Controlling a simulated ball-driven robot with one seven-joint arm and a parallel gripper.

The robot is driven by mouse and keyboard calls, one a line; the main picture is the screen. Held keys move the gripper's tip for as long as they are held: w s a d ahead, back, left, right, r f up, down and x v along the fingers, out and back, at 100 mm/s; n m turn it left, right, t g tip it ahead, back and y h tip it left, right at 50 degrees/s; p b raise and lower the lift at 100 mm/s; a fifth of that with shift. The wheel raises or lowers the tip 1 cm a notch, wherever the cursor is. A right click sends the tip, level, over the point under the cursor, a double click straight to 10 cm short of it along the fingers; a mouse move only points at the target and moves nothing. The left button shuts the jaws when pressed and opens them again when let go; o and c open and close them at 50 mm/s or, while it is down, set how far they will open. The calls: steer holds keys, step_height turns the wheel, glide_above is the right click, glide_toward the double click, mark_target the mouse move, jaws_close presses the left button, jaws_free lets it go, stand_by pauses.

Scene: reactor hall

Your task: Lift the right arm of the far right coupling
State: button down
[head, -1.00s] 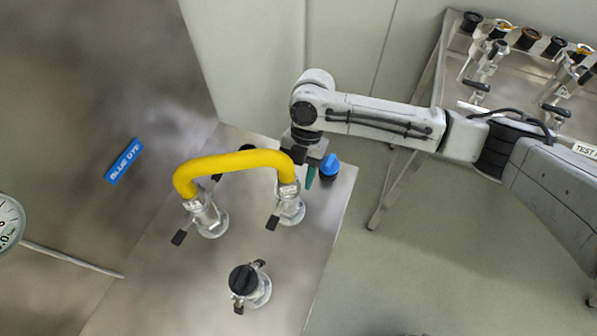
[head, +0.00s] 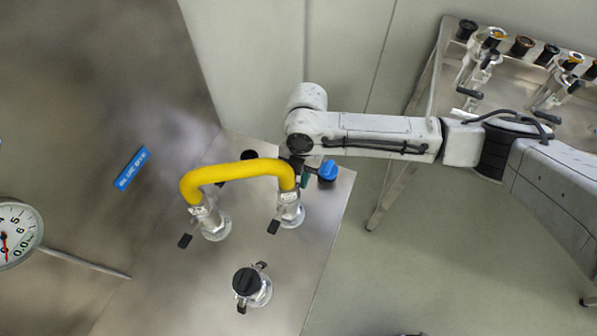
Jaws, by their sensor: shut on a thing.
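The far right coupling (head: 291,213) is a silver fitting standing on the steel bench, with the right end of the yellow hose (head: 237,171) on top. Its left arm (head: 273,227) has a black grip and points down and out. Its right arm is hidden behind the hose end and my gripper. My gripper (head: 303,178) is at the right rear of this coupling, mostly covered by the hose. A bit of green finger shows. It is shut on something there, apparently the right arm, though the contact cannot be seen.
A second coupling (head: 214,224) holds the hose's left end. A black-capped coupling (head: 252,287) stands nearer. A blue knob (head: 328,170) is close right of my gripper. A gauge (head: 17,234) is at far left. A steel table (head: 425,125) with more fittings is upper right.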

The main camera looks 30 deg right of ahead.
steer(key=shift+w+d+r+t+h+p, duration=0.15)
steer(key=shift+r+t+h+p, duration=0.4)
steer(key=shift+h+p, duration=0.45)
steer(key=shift+f, duration=0.15)
steer(key=c, duration=1)
jaws_free()
step_height(320, 180, up, 11)
steer(key=shift+b, duration=0.3)
steer(key=shift+f, duration=0.1)
